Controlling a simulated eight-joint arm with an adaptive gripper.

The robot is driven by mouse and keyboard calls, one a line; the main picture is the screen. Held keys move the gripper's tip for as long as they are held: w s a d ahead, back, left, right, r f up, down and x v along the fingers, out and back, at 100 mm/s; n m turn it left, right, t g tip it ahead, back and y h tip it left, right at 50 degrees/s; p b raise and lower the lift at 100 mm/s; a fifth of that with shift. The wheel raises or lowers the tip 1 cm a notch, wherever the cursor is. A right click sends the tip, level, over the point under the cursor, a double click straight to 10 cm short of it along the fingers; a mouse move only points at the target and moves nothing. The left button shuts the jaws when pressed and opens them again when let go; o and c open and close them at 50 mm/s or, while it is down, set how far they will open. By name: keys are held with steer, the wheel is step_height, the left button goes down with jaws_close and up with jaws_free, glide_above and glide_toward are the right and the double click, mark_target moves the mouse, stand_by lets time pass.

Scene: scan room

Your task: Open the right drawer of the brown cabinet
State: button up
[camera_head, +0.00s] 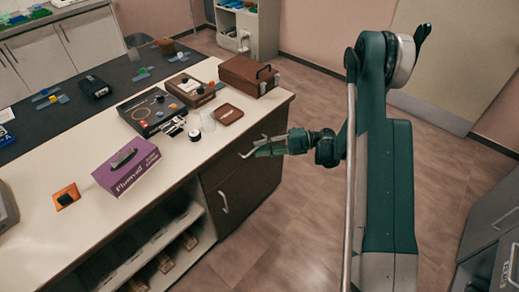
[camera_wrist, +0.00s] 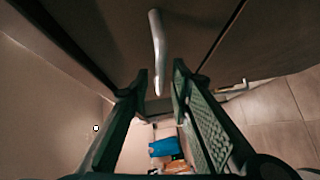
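The brown cabinet (camera_head: 243,186) is built under the pale countertop, with a dark front. In the head view a silver handle (camera_head: 223,202) shows on its left part, below and left of my gripper (camera_head: 256,149). My gripper is in front of the cabinet's right part, just below the counter edge. In the wrist view my gripper (camera_wrist: 160,80) is open, its green fingers apart. A silver bar handle (camera_wrist: 157,45) on the dark front (camera_wrist: 100,30) has its lower end between the fingertips in the picture. Contact cannot be told. No open drawer shows.
The countertop (camera_head: 90,140) holds a purple box (camera_head: 127,166), a black case (camera_head: 152,111) and a brown box (camera_head: 248,76). Open shelves (camera_head: 160,250) are left of the cabinet. Clear floor (camera_head: 290,220) lies to the right. A grey cabinet (camera_head: 490,235) stands far right.

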steer(key=shift+a, duration=0.3)
jaws_close()
steer(key=shift+s+d, duration=0.1)
steer(key=s+d, duration=0.6)
steer(key=shift+s+d, duration=0.25)
steer(key=shift+d, duration=0.05)
jaws_free()
